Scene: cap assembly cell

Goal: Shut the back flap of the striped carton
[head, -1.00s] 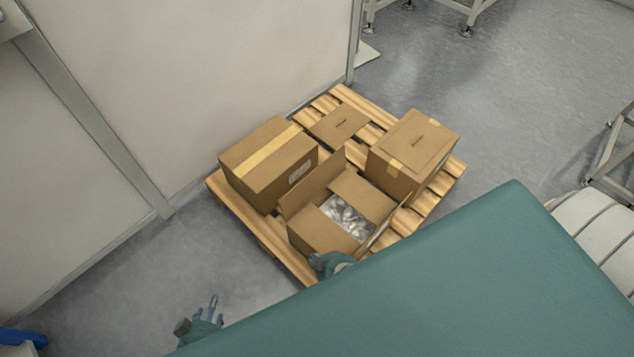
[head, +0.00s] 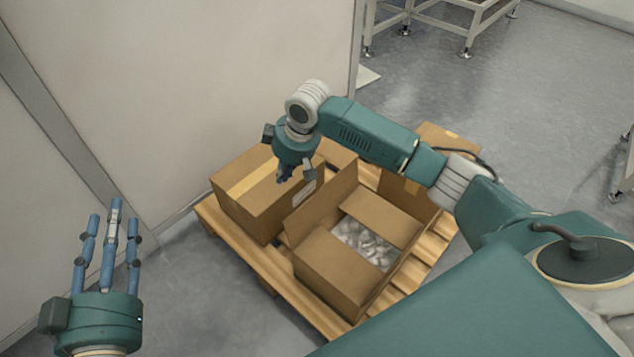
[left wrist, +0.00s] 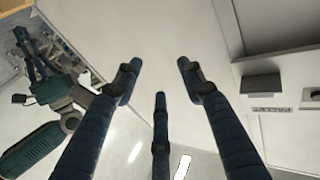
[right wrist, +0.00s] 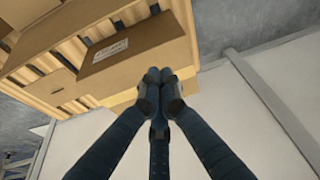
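An open brown carton stands on the pallet in the head view, with pale shiny contents in its opening. Its front flap (head: 333,262) and its far right flap (head: 379,217) lie folded in. A tall flap (head: 322,205) on its back left side stands up. I see no clear stripe on this carton; a shut carton (head: 245,185) behind it has a yellow tape stripe. My right gripper (head: 285,179) hangs over the shut carton, beyond the upright flap and apart from it. Its fingertips are together in the right wrist view (right wrist: 160,78), empty. My left gripper (head: 107,215) is open, empty, at left.
The wooden pallet (head: 250,255) sits close to the pale wall panel (head: 200,80). Another carton (head: 398,187) stands at the right, partly hidden by my right arm, which spans the cartons. The floor between my left gripper and the pallet is clear.

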